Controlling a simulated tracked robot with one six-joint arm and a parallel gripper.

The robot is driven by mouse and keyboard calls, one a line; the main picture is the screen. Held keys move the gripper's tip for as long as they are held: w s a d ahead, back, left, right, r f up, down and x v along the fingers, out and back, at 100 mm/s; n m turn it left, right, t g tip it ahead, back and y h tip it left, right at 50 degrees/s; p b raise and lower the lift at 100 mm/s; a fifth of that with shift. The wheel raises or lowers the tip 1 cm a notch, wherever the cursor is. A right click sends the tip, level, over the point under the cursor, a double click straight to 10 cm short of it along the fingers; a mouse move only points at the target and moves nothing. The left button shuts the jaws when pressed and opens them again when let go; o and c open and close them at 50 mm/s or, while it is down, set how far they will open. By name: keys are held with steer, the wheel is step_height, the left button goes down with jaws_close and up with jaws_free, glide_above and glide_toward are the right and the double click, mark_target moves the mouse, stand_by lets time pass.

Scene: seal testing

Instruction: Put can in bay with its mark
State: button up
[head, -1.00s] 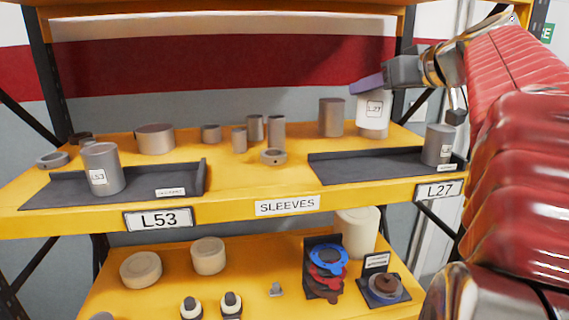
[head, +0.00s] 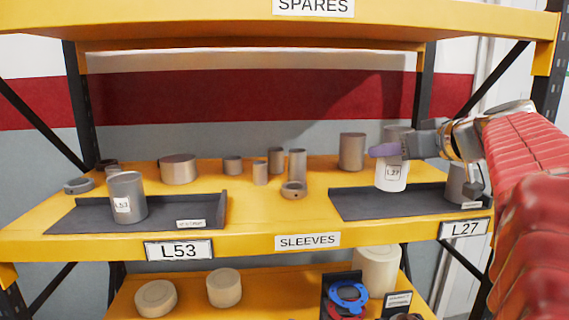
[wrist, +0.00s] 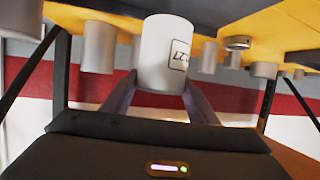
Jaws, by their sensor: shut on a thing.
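A white can (head: 391,177) with a label reading L27 is in my gripper (head: 385,150), whose purple fingers close around its upper part. In the wrist view the can (wrist: 163,55) stands between the two fingers, its label partly cut off. In the head view the can overlaps the back edge of the dark right-hand bay (head: 365,205), above the L27 plate (head: 465,229). I cannot tell whether its base touches anything. The left dark bay (head: 75,220) has the L53 plate (head: 179,250) below it and holds a grey can (head: 128,198) marked L53.
A grey cylinder (head: 456,183) stands at the right end of the L27 bay, partly behind my arm. Several metal sleeves and rings, such as a tall cylinder (head: 351,152), stand behind. A yellow shelf (head: 300,30) spans above. The L27 bay's left part looks clear.

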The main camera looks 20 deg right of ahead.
mark_target(392, 167)
steer(key=shift+f, duration=2)
steer(key=shift+f, duration=0.1)
steer(key=o, duration=1.3)
